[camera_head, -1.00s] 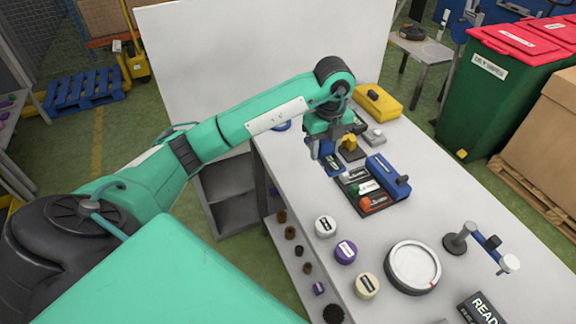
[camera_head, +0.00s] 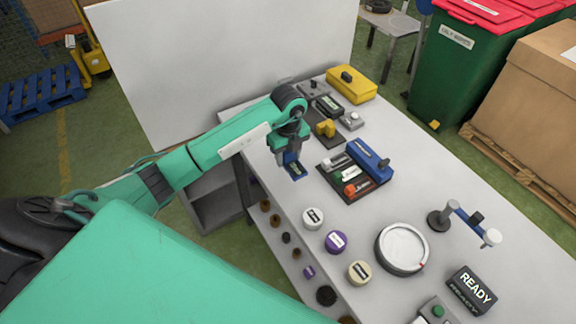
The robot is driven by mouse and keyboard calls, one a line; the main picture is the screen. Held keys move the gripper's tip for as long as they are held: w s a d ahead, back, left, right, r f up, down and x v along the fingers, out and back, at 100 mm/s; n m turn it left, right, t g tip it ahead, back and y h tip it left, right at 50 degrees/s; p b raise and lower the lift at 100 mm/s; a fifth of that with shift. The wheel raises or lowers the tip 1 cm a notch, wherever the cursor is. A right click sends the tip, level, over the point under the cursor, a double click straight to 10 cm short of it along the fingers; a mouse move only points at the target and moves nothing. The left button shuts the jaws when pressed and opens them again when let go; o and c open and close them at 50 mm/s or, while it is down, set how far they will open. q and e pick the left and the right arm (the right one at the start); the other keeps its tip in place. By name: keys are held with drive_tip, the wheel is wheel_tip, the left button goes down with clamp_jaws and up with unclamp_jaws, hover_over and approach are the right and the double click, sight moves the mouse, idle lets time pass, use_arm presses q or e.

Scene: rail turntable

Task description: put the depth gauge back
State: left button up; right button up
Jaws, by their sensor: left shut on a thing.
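My left gripper (camera_head: 291,157) is shut on a small blue piece with a dark face (camera_head: 295,170), which I take to be the depth gauge. It is held at the table's left edge, left of a dark tray (camera_head: 335,179) and apart from it. The tray holds several small tools, among them a grey one (camera_head: 336,162), a white-and-green one (camera_head: 350,173) and one with an orange-red end (camera_head: 350,189). A blue case with a dark knob (camera_head: 369,159) lies along the tray's right side. My right gripper is out of view.
Behind stand a yellow block (camera_head: 326,128), a dark device (camera_head: 329,106) and a yellow box (camera_head: 351,86). Nearer are several round pots (camera_head: 336,242), a white dial (camera_head: 402,248), a post stand (camera_head: 439,219) and a READY sign (camera_head: 471,289). A white panel (camera_head: 220,70) rises behind the arm.

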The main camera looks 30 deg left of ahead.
sight(288, 177)
use_arm(q)
drive_tip(key=shift+f, duration=0.7)
drive_tip(key=shift+d+f, duration=0.1)
drive_tip(key=shift+f, duration=0.6)
wheel_tip(288, 177, down, 4)
drive_tip(key=shift+r+p, duration=0.25)
drive_tip(key=shift+p, duration=0.5)
drive_tip(key=shift+f, duration=0.25)
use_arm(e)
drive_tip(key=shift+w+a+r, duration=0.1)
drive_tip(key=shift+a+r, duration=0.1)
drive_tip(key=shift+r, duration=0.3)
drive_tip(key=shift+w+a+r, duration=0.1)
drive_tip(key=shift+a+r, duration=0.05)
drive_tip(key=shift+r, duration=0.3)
use_arm(q)
drive_tip(key=shift+f, duration=0.2)
drive_tip(key=o, duration=0.9)
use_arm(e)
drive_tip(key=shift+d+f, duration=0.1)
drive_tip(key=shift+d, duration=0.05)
